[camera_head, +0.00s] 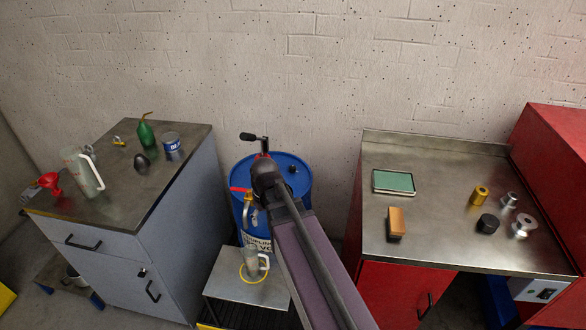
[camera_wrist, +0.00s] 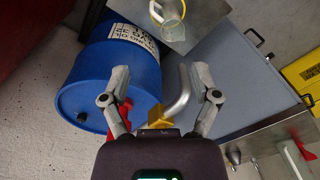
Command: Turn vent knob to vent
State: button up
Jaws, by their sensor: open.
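The blue drum (camera_head: 240,178) stands at the back between the two benches; it also shows in the wrist view (camera_wrist: 85,75). A small black knob-like fitting (camera_head: 292,170) sits on its top; a dark round fitting shows there in the wrist view (camera_wrist: 82,116). I cannot tell whether this is the vent knob. My gripper (camera_wrist: 159,97) is open and empty. A bent silver spout (camera_wrist: 180,92) with a yellow fitting (camera_wrist: 157,116) shows between its fingers, with no clear contact. A red part (camera_wrist: 119,118) shows beside the left finger. My arm hides part of the drum in the head view.
A metal stand (camera_head: 226,277) holds a clear jug (camera_head: 251,258) below the spout. A grey cabinet (camera_head: 185,225) stands left with a green bottle (camera_head: 145,132) and other items. A red bench (camera_head: 430,238) stands right, with several small parts.

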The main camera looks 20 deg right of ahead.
jog(key=w+d+f+n+t+y+b, duration=0.1)
jog(key=w+d+n, duration=0.1)
jog(key=w+d, duration=0.65)
jog(key=w+d+f+n+y+b, duration=0.15)
jog(key=w+d, duration=0.35)
jog(key=w, duration=0.6)
jog(key=n+t, duration=0.2)
jog(key=n, duration=0.2)
send_over(293, 167)
jog(key=s+d, duration=0.4)
jog(key=shift+r+b, duration=0.25)
jog(key=shift+b, duration=0.05)
jog(key=shift+f, duration=0.1)
jog(key=b+x, duration=1.2)
jog(key=x, duration=0.1)
jog(key=shift+w+a+f+b, duration=0.1)
jog(key=shift+a+f+b, duration=0.05)
jog(key=shift+f+b, duration=0.15)
grip_shut()
